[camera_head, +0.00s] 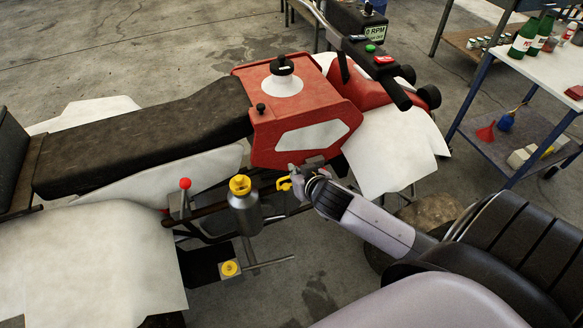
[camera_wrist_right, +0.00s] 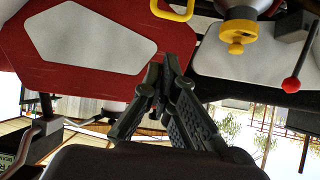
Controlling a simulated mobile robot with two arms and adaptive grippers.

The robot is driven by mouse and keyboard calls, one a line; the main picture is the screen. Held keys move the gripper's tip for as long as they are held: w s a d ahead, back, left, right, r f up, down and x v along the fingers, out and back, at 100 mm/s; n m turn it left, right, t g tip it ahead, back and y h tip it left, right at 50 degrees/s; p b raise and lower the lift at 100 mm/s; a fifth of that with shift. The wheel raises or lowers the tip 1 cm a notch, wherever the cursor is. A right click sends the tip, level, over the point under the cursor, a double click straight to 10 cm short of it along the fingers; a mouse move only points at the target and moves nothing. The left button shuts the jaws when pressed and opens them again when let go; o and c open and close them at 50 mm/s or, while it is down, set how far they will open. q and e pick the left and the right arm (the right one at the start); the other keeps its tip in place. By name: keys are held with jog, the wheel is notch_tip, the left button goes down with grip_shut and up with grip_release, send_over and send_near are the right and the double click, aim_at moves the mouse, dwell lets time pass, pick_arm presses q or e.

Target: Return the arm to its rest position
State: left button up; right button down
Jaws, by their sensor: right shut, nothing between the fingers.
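My right arm (camera_head: 375,222) reaches in from the lower right of the head view. My right gripper (camera_head: 312,168) is beside the quad bike, just below its red tank body (camera_head: 262,130). In the right wrist view the right gripper (camera_wrist_right: 166,68) has its dark fingers together, with nothing between them. The red panel (camera_wrist_right: 90,40) with its white patch lies behind the fingers there. A yellow handle (camera_wrist_right: 173,12) shows near the fingertips at the top of that view, and also in the head view (camera_head: 284,183). My left gripper is not in view.
A grey canister (camera_head: 245,213) with a yellow cap (camera_head: 240,185) and a red-knobbed lever (camera_head: 185,184) are left of the gripper. The handlebar (camera_head: 375,65) is above. A bench (camera_head: 550,70) with bottles stands far right.

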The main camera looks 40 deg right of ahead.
jog(key=shift+v, duration=2.55)
